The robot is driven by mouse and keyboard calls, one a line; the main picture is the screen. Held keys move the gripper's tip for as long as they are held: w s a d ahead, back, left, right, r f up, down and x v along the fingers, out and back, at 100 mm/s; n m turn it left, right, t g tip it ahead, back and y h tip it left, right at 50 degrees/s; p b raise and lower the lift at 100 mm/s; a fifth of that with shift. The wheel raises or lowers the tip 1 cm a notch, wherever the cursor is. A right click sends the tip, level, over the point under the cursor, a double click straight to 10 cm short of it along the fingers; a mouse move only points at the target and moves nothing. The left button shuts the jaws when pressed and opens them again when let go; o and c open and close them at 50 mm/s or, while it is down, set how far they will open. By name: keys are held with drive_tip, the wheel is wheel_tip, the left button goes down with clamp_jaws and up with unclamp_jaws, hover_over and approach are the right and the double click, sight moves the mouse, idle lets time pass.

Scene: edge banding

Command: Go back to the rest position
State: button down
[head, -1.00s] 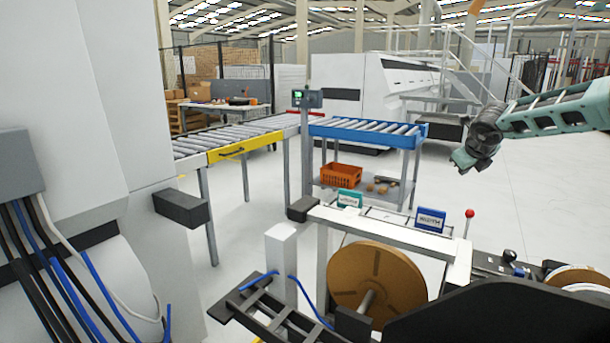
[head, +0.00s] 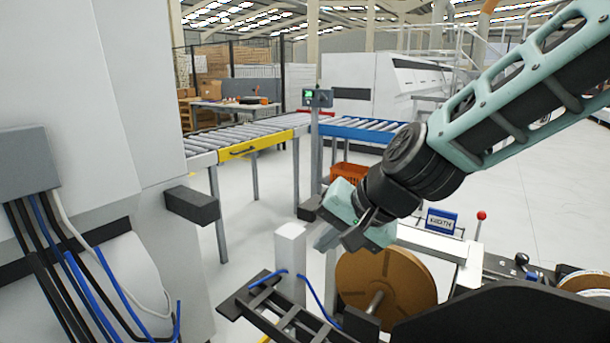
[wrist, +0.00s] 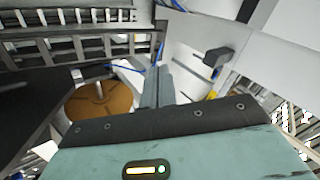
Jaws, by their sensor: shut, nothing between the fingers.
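My gripper (head: 328,237) hangs in front of the machine frame, at the end of my green and black arm. It points down and to the left, beside a white post (head: 290,262) and above the brown reel (head: 388,283). In the wrist view the two fingers (wrist: 157,88) lie side by side, shut, with nothing held. The reel also shows in the wrist view (wrist: 95,101), left of the fingers.
A dark slotted rail (head: 285,310) with blue cables lies below the gripper. A sign reading WIDTH (head: 441,221) and a red-knobbed lever (head: 481,217) stand to the right. Roller conveyors (head: 255,138) and an orange crate (head: 348,171) are behind. A white machine cabinet fills the left.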

drive_tip(key=s+d+f+n+g+h, duration=0.2)
drive_tip(key=s+d+n, duration=0.3)
drive_tip(key=s, duration=0.6)
drive_tip(key=s+d+f+n+g+h, duration=0.2)
drive_tip(key=s+d+f+n+h, duration=0.1)
drive_tip(key=s, duration=0.9)
drive_tip(key=d+f+n, duration=0.1)
drive_tip(key=d+n, duration=0.1)
drive_tip(key=shift+d+f+n+g+h, duration=0.2)
drive_tip(key=shift+d+n+g+h, duration=0.1)
drive_tip(key=shift+d, duration=0.05)
